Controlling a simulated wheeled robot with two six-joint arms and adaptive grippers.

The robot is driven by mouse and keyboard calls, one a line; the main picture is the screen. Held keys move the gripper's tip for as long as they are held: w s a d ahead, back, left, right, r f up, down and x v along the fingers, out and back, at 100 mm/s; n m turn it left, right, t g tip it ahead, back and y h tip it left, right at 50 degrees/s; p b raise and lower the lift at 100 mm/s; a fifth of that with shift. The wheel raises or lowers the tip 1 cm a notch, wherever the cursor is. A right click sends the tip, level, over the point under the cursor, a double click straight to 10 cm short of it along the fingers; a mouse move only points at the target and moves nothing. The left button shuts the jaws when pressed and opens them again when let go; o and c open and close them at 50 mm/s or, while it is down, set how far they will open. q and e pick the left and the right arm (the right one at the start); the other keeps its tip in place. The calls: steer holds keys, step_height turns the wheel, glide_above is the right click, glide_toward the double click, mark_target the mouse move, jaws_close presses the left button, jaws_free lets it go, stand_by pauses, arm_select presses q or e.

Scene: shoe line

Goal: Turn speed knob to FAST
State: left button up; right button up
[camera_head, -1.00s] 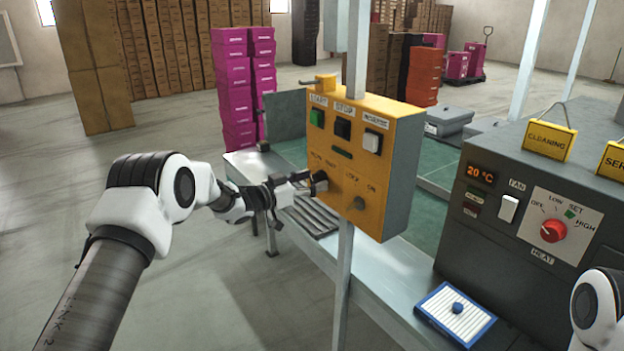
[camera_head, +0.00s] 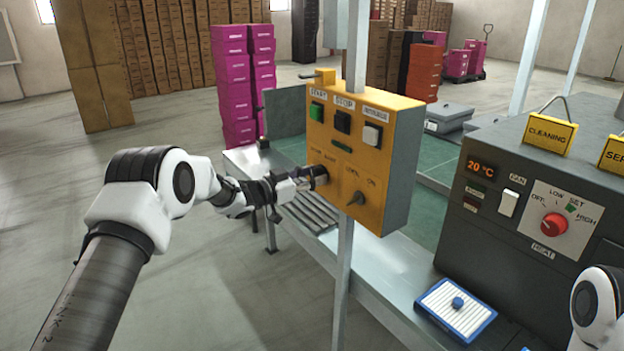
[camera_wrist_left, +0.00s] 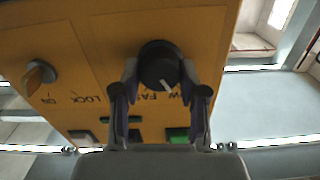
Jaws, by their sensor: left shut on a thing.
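The yellow control box (camera_head: 347,150) hangs on a grey post. Its black speed knob (camera_head: 320,176) sits low on the left of its front, below the slow and fast labels. In the left wrist view the box is upside down, and the knob (camera_wrist_left: 160,68) has a white pointer line aimed down at the labels, slightly right, near the gap between them. My left gripper (camera_head: 308,178) is shut on the knob, one finger on each side; its fingers also show in the left wrist view (camera_wrist_left: 158,82). My right gripper is out of view.
A lock key (camera_head: 356,198) sits right of the knob, with green, black and white buttons (camera_head: 343,122) above. A grey heater unit (camera_head: 540,190) with a red knob stands right. Open floor is at left.

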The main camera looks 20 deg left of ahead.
arm_select(q)
steer(key=shift+d+f+m+b, duration=0.1)
steer(key=shift+f+m+b, duration=0.05)
steer(key=shift+m+b, duration=5.5)
steer(key=shift+m+p, duration=0.55)
steer(key=shift+m, duration=0.2)
steer(key=o, duration=1.1)
steer(key=shift+s, duration=0.1)
